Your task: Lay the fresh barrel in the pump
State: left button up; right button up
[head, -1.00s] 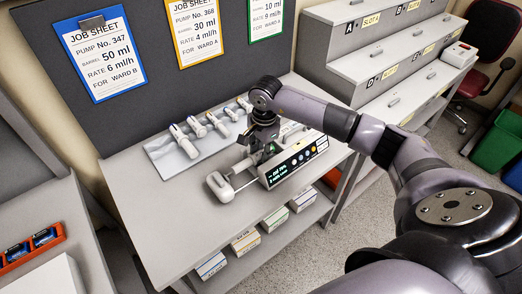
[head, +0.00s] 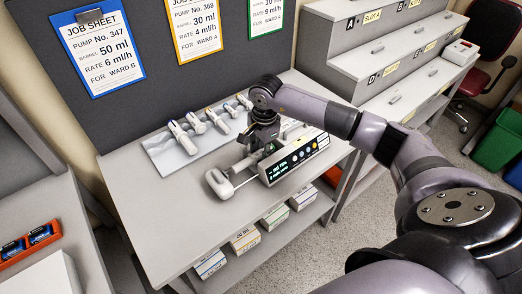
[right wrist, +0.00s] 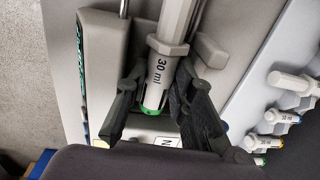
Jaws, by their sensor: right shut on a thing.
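The pump (head: 300,158) stands on the table with its lit display facing front. Its pusher head (head: 218,184) sticks out at the left on a rod. My right gripper (head: 258,150) is over the pump's left part, behind the display. My left gripper is not in view.
Job sheets (head: 98,50) hang on the dark panel behind. Boxes (head: 243,240) stand on the shelf below. The table's front left is clear.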

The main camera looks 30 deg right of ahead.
jog(key=shift+f+b, duration=0.2)
jog(key=shift+b, duration=0.15)
dwell(0.8)
jog(key=o, duration=0.6)
jog(key=shift+f, duration=0.1)
jog(key=shift+r, duration=0.2)
jog(key=shift+r+p, duration=0.9)
jog(key=shift+r, duration=0.95)
jog(key=shift+o, duration=0.3)
jog(key=o, duration=0.5)
jog(key=shift+r, duration=0.1)
